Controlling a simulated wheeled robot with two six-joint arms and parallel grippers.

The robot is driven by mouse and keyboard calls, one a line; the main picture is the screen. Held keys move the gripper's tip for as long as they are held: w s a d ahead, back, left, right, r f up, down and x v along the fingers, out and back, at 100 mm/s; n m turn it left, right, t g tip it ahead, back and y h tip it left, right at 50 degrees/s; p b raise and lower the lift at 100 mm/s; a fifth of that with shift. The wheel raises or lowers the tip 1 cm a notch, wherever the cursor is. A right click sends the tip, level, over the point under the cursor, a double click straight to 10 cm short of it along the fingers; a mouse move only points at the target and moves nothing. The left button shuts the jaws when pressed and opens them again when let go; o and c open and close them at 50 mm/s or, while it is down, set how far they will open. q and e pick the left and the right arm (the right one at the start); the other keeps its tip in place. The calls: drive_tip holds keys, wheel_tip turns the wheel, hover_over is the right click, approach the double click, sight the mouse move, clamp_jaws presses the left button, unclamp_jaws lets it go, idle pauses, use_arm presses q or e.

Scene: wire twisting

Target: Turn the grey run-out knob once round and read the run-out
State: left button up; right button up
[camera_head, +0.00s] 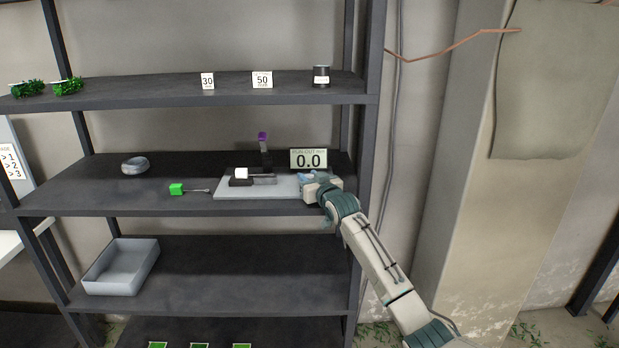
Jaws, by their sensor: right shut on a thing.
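The run-out device stands on the middle shelf, with a light grey base plate (235,190). A dark block with a white top (241,174) and a dark post with a purple top (263,136) stand on it. The run-out display (308,160) behind reads 0.0. My right gripper (309,181) is at the plate's right end, shut on what appears to be the grey run-out knob, mostly hidden by the jaws. My left gripper is not in view.
The upper shelf holds cards marked 30 (207,81) and 50 (262,80) and a dark cylinder (321,76). A grey bin (122,268) sits below. A dark shelf upright (369,130) is close to my right arm.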

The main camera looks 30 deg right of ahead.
drive_tip(key=shift+m+h, duration=0.4)
drive_tip(key=shift+h, duration=0.2)
drive_tip(key=shift+f+m+g+h, duration=0.15)
drive_tip(key=shift+m+g+h, duration=0.15)
drive_tip(key=shift+m+h, duration=0.3)
drive_tip(key=m+g+h+b, duration=0.2)
drive_tip(key=m+h+b, duration=0.1)
drive_tip(key=b, duration=0.4)
drive_tip(key=m+g+h+b, duration=0.2)
drive_tip(key=g+h+b, duration=0.1)
drive_tip(key=h+b, duration=0.2)
drive_tip(key=shift+f+m+b, duration=0.2)
drive_tip(key=shift+m+b, duration=0.2)
drive_tip(key=shift+b, duration=0.5)
drive_tip(key=shift+r+m+g+h+b, duration=0.15)
drive_tip(key=shift+m+g+h+b, duration=0.4)
drive_tip(key=shift+b, duration=0.2)
drive_tip(key=shift+r, duration=0.1)
drive_tip(key=o, duration=0.9)
drive_tip(key=shift+o, duration=0.2)
